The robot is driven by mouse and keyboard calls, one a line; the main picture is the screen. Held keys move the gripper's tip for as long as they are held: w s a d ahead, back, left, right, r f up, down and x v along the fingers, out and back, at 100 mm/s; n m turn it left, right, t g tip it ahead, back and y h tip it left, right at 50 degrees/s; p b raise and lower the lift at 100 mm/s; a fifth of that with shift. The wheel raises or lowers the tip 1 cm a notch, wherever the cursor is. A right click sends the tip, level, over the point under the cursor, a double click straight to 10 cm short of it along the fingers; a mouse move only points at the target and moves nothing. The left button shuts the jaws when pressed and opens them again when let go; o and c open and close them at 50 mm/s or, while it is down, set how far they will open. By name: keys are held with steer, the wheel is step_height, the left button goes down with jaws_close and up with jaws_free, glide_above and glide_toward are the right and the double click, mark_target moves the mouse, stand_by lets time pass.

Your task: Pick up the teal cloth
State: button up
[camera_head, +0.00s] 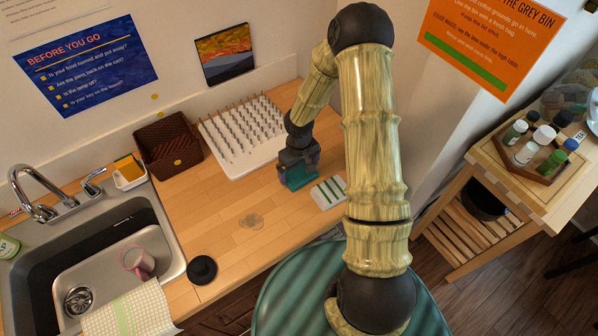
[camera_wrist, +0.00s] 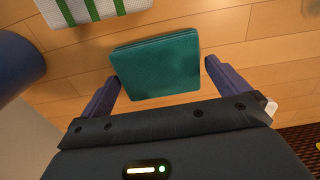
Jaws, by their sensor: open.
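The teal cloth (camera_wrist: 158,66) is a folded, flat square on the wooden counter, seen in the wrist view between and beyond my two fingers. In the head view a teal patch of it (camera_head: 298,178) shows at the base of my gripper, mostly hidden by it. My gripper (camera_wrist: 160,78) is open, its purple fingers one on each side of the cloth; in the head view my gripper (camera_head: 297,172) points down over the counter. I cannot tell whether the fingers touch the cloth.
A white cloth with green stripes (camera_head: 329,192) lies just right of my gripper. A white peg rack (camera_head: 238,158) and a brown basket (camera_head: 176,152) stand to the left. The sink (camera_head: 165,240) holds a pink mug (camera_head: 138,262). A black round object (camera_head: 202,269) sits near the counter's front edge.

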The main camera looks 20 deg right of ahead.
mark_target(299, 172)
steer(key=shift+f, duration=0.75)
steer(key=c, duration=0.6)
steer(key=shift+r, duration=0.15)
step_height(299, 172, up, 10)
steer(key=b, duration=0.1)
steer(key=shift+o, duration=0.5)
steer(key=shift+f, duration=0.2)
